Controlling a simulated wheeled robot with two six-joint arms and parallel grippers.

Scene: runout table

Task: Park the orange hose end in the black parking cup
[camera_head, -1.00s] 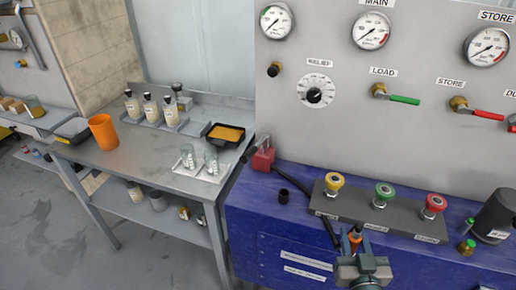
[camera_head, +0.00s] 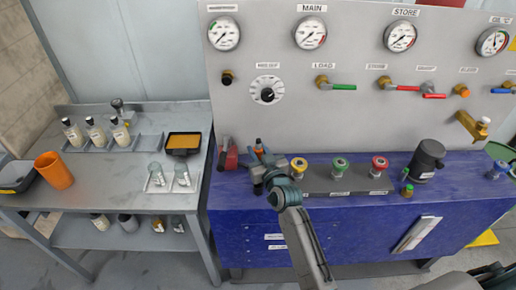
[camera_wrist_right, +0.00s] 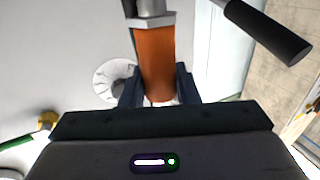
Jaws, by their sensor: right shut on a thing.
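The orange hose end (camera_head: 258,145) stands roughly upright in my right gripper (camera_head: 260,161), above the left part of the blue bench top. In the right wrist view the orange hose end (camera_wrist_right: 155,62) sits between the two dark fingers, which are shut on it. A metal fitting shows at its end there. My left gripper is not in view.
The grey gauge wall (camera_head: 300,125) rises behind. A black canister (camera_head: 427,160) stands further right.

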